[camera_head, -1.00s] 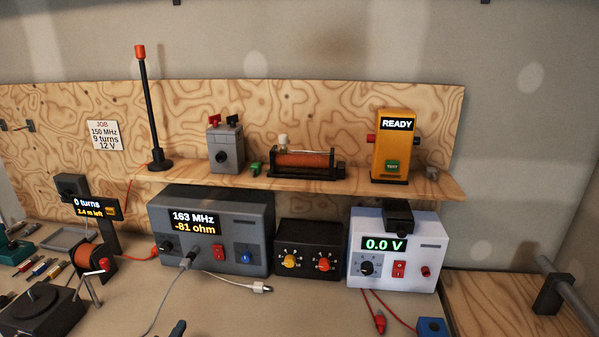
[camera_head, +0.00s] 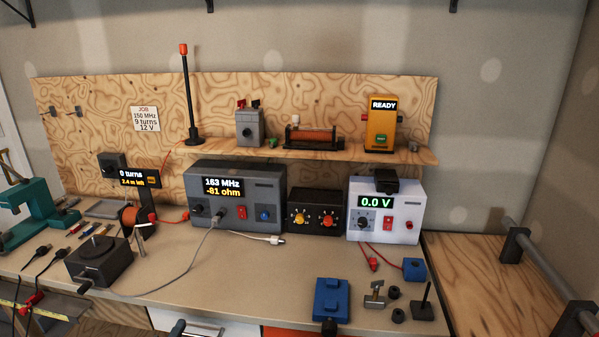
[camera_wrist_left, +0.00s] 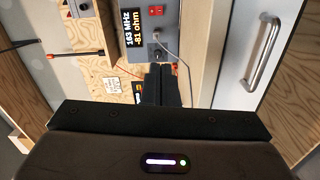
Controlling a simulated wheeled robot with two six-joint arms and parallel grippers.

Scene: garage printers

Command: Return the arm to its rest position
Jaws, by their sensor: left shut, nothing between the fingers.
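Most of the left arm is out of the head view. My right gripper is not seen in either view.
The bench (camera_head: 250,285) carries a grey meter (camera_head: 270,183) reading 163 MHz, a white supply (camera_head: 410,230) reading 0.0 V, a dark winder box (camera_head: 98,262) and a blue block (camera_head: 331,300). A cable crosses the bench's left half. A shelf (camera_head: 240,151) stands behind.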

